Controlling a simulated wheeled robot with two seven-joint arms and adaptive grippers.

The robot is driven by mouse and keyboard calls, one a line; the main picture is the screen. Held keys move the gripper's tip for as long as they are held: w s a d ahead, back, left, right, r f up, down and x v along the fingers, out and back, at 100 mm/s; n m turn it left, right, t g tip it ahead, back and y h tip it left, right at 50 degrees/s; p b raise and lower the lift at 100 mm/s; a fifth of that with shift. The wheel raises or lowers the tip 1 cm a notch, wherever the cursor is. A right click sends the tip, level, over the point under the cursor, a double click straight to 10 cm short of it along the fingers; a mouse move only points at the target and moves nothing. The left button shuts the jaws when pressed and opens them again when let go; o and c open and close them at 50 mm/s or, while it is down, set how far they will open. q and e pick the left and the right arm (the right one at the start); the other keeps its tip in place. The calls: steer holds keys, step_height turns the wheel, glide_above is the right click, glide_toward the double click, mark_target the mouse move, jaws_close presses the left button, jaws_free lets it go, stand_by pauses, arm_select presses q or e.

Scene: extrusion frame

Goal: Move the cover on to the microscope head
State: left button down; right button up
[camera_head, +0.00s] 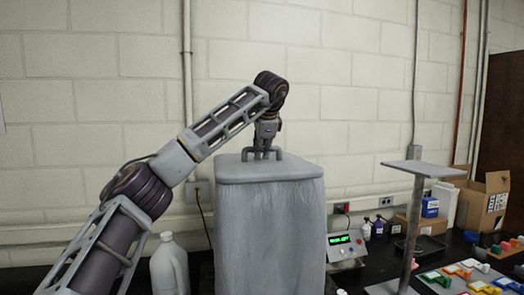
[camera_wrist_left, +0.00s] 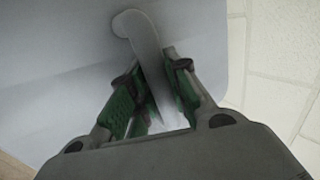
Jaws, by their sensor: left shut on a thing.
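The cover (camera_head: 268,215) is a tall grey draped box with a flat rounded top and a handle on it. My left gripper (camera_head: 265,153) is above the top and shut on the handle. In the left wrist view the green-padded fingers of the left gripper (camera_wrist_left: 155,100) close around the handle bar (camera_wrist_left: 143,38), with the cover's top (camera_wrist_left: 60,50) behind. The cover hangs upright; its lower edge is out of the picture. I see no microscope head that I can make out; it may be hidden by the cover. My right gripper is not in view.
A grey post stand with a flat top plate (camera_head: 424,168) stands right of the cover. A white jug (camera_head: 169,268) is close on its left. A device with a green display (camera_head: 344,247), small bottles, cardboard boxes (camera_head: 484,205) and colored pieces occupy the dark bench on the right.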

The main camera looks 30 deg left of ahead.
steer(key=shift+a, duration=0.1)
arm_select(q)
steer(key=c, duration=1.3)
jaws_free()
steer(key=shift+v, duration=5.95)
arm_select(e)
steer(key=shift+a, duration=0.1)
arm_select(q)
steer(key=shift+p+v, duration=1.35)
steer(key=shift+v, duration=3.7)
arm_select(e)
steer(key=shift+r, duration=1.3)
